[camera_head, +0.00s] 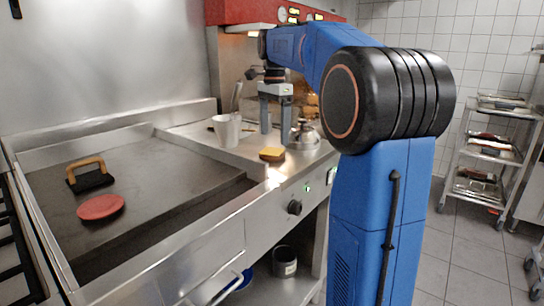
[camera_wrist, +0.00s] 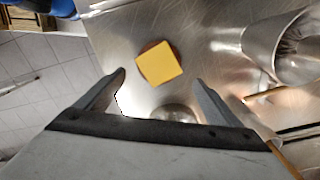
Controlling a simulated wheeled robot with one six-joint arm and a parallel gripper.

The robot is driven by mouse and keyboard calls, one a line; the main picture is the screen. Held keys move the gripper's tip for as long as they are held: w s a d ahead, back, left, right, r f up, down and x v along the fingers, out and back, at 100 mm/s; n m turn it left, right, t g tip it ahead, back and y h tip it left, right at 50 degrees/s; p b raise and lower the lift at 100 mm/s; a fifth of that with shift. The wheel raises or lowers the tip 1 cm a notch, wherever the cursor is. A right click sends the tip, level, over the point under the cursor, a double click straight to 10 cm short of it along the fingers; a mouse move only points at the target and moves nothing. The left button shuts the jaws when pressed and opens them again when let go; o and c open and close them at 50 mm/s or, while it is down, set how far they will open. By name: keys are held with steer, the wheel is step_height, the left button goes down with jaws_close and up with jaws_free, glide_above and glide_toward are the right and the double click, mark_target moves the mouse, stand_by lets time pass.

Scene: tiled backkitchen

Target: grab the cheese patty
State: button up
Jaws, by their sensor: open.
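The cheese patty (camera_head: 272,154) is a brown patty with a square yellow cheese slice on top. It lies on the steel counter near its front edge, right of the griddle. In the wrist view the cheese patty (camera_wrist: 158,63) shows from above, beyond the fingertips and between their lines. My gripper (camera_head: 277,138) hangs fingers down over the counter, behind the patty in the head view. In the wrist view my gripper (camera_wrist: 160,76) has its two fingers wide apart with nothing between them. The fingers do not touch the patty.
A metal pot (camera_head: 305,139) is at the right. The griddle (camera_head: 165,185) holds a red patty (camera_head: 101,207) and a press (camera_head: 88,176). Counter around the cheese patty is clear.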

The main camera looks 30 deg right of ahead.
mark_target(274, 151)
steer(key=shift+s+a+f, duration=0.1)
steer(key=shift+f, duration=1.4)
steer(key=shift+s+f, duration=0.1)
steer(key=shift+f, duration=1.35)
steer(key=c, duration=1.2)
